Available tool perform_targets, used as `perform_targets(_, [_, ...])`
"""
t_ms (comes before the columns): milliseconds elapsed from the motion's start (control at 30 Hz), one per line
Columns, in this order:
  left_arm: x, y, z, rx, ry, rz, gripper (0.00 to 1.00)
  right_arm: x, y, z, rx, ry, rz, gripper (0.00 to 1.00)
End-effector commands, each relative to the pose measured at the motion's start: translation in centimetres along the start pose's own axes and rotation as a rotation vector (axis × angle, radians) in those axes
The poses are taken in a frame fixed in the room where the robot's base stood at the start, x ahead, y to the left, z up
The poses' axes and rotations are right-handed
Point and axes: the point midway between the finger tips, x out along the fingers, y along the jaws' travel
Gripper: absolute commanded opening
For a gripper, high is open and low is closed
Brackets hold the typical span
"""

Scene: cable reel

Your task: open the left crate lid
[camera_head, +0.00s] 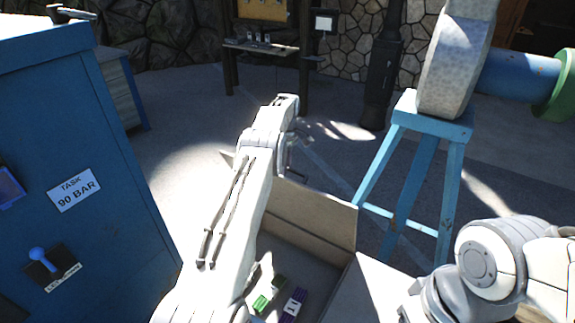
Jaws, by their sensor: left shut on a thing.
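An open-topped crate stands low in the middle, with a grey-beige upright panel (315,212) at its far side. I cannot tell whether this panel is the lid or a wall. My left arm reaches over the crate from the bottom. My left gripper (289,165) is at the panel's top edge, shut on what looks like that edge; the arm and wrist partly hide the contact. A green block (268,293) and a purple block (293,305) lie inside the crate. My right arm shows at the lower right; its gripper is out of view.
A pale, sunlit panel (375,292) lies right of the crate opening. A blue cabinet (85,190) with a lever fills the left. A blue trestle (432,130) bearing a large reel (455,65) stands at the right. Open floor lies behind the crate.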

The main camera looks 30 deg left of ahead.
Motion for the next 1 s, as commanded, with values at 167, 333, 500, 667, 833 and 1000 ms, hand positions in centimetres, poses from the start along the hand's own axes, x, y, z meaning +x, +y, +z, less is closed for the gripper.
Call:
perform_targets(167, [-0.6, 0.3, -0.1, 0.0, 0.014, 0.004, 0.0, -0.1, 0.0, 0.0, 0.0, 0.0, 0.0, 0.51])
perform_targets(333, [-0.7, 0.5, 0.3, 0.005, 0.016, 0.006, 0.0, -0.1, 0.0, 0.0, 0.0, 0.0, 0.0, 0.51])
perform_targets(500, [-0.7, 0.6, 0.5, 0.007, 0.015, 0.006, 0.5, -0.1, 0.0, 0.0, 0.0, 0.0, 0.0, 0.51])
perform_targets(667, [-0.5, 0.6, 0.7, 0.009, 0.011, 0.004, 0.5, -0.1, 0.0, 0.0, 0.0, 0.0, 0.0, 0.51])
perform_targets(833, [-0.7, 0.5, 0.5, 0.007, 0.01, 0.003, 0.5, -0.2, 0.0, 0.0, 0.0, 0.0, 0.0, 0.51])
perform_targets(1000, [-3.0, -0.3, -0.8, -0.01, 0.009, 0.004, 0.5, -0.9, -0.1, 0.0, 0.0, 0.0, 0.0, 0.51])
